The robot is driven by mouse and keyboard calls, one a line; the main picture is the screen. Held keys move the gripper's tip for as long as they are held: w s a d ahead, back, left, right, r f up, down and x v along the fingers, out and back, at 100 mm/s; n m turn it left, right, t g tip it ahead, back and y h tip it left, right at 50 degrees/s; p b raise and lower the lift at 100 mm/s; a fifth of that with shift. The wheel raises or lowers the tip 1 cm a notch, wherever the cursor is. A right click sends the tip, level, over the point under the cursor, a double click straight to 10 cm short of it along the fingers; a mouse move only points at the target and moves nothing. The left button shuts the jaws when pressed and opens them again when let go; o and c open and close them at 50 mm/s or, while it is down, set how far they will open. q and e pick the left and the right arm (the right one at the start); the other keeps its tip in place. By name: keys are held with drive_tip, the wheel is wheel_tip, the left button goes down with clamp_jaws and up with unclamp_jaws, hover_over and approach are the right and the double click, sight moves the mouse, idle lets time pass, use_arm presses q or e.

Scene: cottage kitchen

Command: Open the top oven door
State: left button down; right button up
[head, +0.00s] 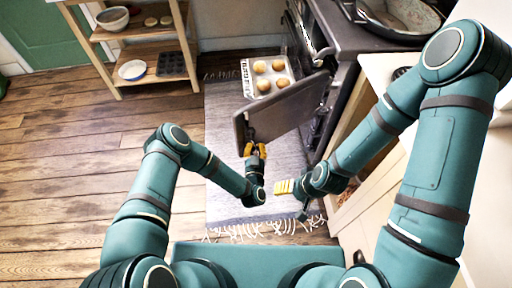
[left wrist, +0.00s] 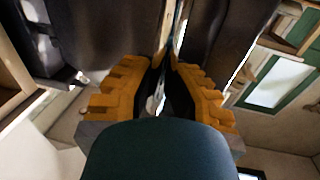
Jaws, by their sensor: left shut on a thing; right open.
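The oven (head: 335,32) stands at the upper right in the head view. A dark oven door (head: 285,108) stands swung out from its front, well open, over the grey rug. My left gripper (head: 255,149) is at the near left end of this door, shut on its edge or handle; which one I cannot tell. In the left wrist view, the orange fingers (left wrist: 163,82) close around a thin part between dark panels. My right gripper (head: 284,187) is open and empty, nearer my body and below the door, apart from it.
A tray of several buns (head: 248,77) shows beyond the door. A wooden shelf (head: 110,48) with bowls and a muffin tin stands at the upper left. A pale cabinet (head: 375,170) borders the right. The wooden floor (head: 60,160) at left is clear.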

use_arm(q)
drive_tip(key=shift+s+a+f, duration=0.15)
drive_tip(key=shift+a+f, duration=0.05)
drive_tip(key=shift+a, duration=0.1)
drive_tip(key=c, duration=0.9)
unclamp_jaws()
drive_tip(key=shift+a+r, duration=0.1)
drive_tip(key=shift+d, duration=0.2)
drive_tip(key=shift+s+a, duration=0.15)
drive_tip(key=shift+s, duration=5.85)
